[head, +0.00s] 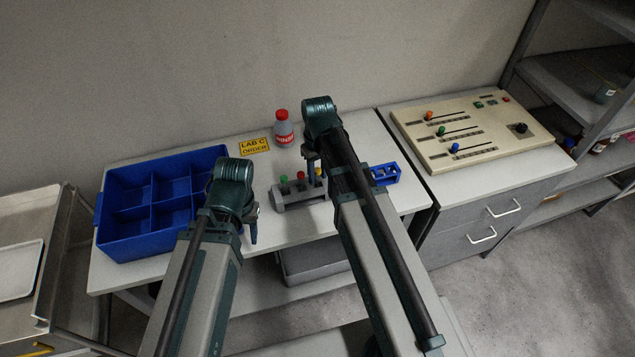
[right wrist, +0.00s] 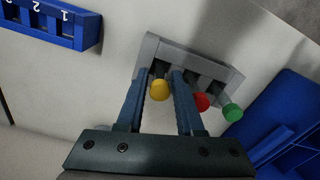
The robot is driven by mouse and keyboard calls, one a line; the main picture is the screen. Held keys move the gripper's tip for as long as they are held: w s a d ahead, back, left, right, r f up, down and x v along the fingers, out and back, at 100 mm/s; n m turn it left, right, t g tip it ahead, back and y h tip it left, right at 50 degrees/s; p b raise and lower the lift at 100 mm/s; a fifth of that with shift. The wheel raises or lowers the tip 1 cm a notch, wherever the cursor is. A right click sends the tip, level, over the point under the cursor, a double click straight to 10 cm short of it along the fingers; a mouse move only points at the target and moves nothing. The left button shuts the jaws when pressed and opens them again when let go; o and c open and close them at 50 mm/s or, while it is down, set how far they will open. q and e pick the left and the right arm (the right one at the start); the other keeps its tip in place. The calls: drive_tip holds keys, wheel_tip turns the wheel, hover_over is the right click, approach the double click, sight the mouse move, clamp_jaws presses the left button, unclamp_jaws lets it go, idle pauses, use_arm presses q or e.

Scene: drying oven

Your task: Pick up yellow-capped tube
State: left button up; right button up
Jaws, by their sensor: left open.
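The yellow-capped tube (right wrist: 159,90) stands in a grey rack (right wrist: 205,60), beside a red-capped tube (right wrist: 201,101) and a green-capped tube (right wrist: 232,112). In the head view the grey rack (head: 305,194) is on the white table, with the yellow cap (head: 318,171) at its right end, partly hidden by my right arm. My right gripper (right wrist: 159,76) is open, its fingers on either side of the yellow-capped tube with gaps showing; it also shows in the head view (head: 312,163). My left gripper (head: 253,236) is open and empty, left of the rack near the table's front.
A blue divided bin (head: 125,243) stands at the table's left. A blue numbered rack (head: 388,174) is right of the grey rack; it also shows in the right wrist view (right wrist: 52,22). A red-capped bottle (head: 284,130) stands at the back. A control panel (head: 470,132) is at right.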

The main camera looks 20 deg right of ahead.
clamp_jaws()
wheel_tip(320, 180, up, 10)
drive_tip(key=p, duration=1)
drive_tip(key=shift+r, duration=0.1)
drive_tip(key=shift+d, duration=0.1)
